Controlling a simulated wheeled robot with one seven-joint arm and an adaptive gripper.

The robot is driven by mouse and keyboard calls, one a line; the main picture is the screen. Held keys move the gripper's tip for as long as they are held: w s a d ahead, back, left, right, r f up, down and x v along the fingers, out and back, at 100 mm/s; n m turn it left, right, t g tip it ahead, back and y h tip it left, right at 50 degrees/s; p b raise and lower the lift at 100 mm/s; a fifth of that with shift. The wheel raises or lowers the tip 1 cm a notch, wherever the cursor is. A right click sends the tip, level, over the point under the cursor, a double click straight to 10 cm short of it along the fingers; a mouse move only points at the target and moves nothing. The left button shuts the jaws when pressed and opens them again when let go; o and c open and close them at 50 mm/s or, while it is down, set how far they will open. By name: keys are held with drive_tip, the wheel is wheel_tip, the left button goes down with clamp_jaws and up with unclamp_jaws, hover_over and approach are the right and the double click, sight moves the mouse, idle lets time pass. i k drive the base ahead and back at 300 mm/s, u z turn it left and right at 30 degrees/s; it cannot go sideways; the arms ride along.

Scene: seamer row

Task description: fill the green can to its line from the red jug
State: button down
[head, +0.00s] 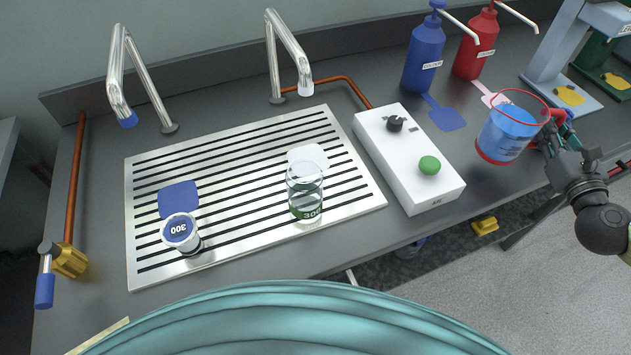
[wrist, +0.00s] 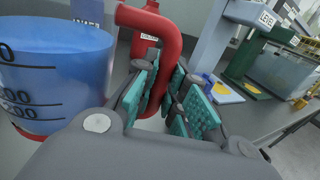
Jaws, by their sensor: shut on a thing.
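The red jug (head: 508,132) is clear with a red rim, red base and red handle, and holds blue liquid. It is at the right, over the counter; I cannot tell whether its base touches. In the wrist view the jug (wrist: 55,75) fills the left side, with dark scale marks. My gripper (head: 556,130) is shut on the red handle (wrist: 168,60), teal pads on both sides of it. The green can (head: 305,190) is a clear cylinder with a green band marked 300. It stands upright on the slotted drain plate and looks empty. Its fill line is too small to make out.
A white box (head: 408,160) with a black knob and green button lies between can and jug. A blue-marked 300 can (head: 181,232) stands left on the drain plate (head: 135,262). Two metal spouts (head: 290,50) rise behind. Blue (head: 424,55) and red (head: 472,45) pump bottles stand at the back.

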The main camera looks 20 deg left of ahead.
sight(304, 175)
drive_tip(key=k, duration=1)
